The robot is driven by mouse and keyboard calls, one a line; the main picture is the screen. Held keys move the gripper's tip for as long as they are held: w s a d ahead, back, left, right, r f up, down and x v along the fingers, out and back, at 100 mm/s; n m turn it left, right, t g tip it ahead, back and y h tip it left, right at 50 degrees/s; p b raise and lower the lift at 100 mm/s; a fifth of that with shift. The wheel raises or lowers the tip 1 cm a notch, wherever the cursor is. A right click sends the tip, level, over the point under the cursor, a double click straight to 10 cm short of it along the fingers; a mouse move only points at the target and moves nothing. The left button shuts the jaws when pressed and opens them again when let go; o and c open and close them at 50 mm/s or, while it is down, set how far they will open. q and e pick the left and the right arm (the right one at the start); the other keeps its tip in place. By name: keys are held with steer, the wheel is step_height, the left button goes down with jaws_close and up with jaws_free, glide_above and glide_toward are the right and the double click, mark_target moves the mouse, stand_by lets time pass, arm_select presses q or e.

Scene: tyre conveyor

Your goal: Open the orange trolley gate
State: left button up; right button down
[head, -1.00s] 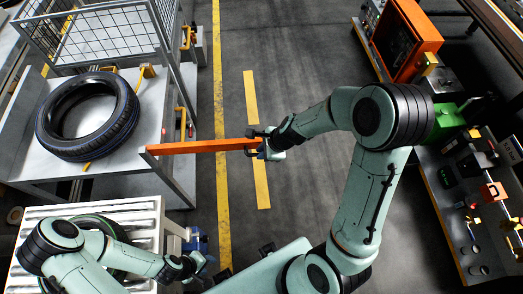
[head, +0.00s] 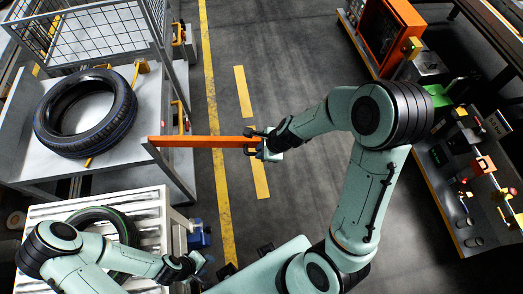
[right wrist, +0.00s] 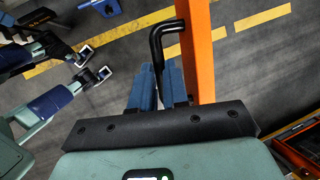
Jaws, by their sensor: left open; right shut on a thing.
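The orange trolley gate (head: 200,142) is a long bar that sticks out to the right from the front corner of the grey trolley (head: 170,165), over the floor. My right gripper (head: 260,145) is at the bar's free end. In the right wrist view its blue fingers (right wrist: 157,88) are shut on the black bent handle (right wrist: 157,45) beside the orange bar (right wrist: 198,50). My left gripper (head: 196,267) is open and empty at the bottom left, beside the roller conveyor (head: 150,205), apart from the gate.
A black tyre (head: 122,108) lies on the trolley bed by a wire mesh side (head: 110,35). Another tyre (head: 98,213) lies on the conveyor, partly hidden by my left arm. A workbench (head: 440,205) with devices stands at the right. The floor (head: 300,50) between is clear.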

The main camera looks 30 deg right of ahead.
steer(key=c, duration=1.1)
jaws_free()
arm_select(q)
steer(key=w+r+p, duration=0.3)
steer(key=w+r, duration=0.1)
steer(key=shift+w+r+t, duration=0.3)
steer(key=shift+w+r, duration=0.05)
arm_select(e)
steer(key=shift+v, duration=6.7)
steer(key=shift+w, duration=0.1)
